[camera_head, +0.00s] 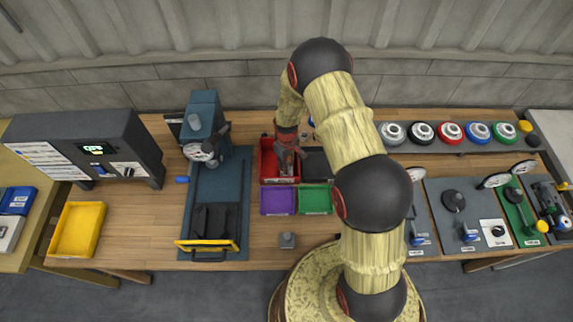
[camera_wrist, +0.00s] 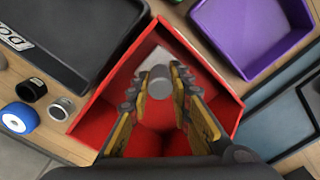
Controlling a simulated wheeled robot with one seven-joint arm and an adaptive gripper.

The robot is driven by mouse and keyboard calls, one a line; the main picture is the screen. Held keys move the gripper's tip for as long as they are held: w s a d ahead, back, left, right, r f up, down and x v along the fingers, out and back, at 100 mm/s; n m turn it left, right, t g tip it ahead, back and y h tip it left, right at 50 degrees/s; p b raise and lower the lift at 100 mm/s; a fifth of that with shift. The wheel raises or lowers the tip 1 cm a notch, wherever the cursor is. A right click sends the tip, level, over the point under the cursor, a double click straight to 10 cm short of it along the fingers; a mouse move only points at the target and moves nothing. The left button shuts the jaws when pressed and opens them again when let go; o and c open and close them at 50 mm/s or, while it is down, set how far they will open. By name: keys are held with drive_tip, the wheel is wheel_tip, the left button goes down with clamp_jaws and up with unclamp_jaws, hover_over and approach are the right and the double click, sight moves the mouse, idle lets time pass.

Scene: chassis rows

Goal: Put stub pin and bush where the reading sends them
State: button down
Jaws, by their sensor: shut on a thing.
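My gripper (camera_head: 287,160) reaches down into the red tray (camera_head: 267,165) at the middle of the bench. In the wrist view its fingers (camera_wrist: 160,80) are shut on a grey round-ended piece (camera_wrist: 160,86), with a pale square-cornered part showing beyond it. I cannot tell whether this piece is the stub pin or touches the tray floor. A black ring (camera_wrist: 31,90) and a silver ring (camera_wrist: 60,108) lie on the wood outside the red tray (camera_wrist: 92,118); either may be the bush. A grey block (camera_head: 287,241) stands at the bench's front.
The purple tray (camera_head: 277,201) and green tray (camera_head: 315,200) sit in front, a black tray (camera_wrist: 60,40) beside. A dark machine with a lit green display (camera_head: 97,149) and a yellow tray (camera_head: 78,230) are left. A blue press (camera_head: 206,115) stands between.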

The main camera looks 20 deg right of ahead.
drive_tip(key=shift+f, duration=0.15)
drive_tip(key=c, duration=1.6)
unclamp_jaws()
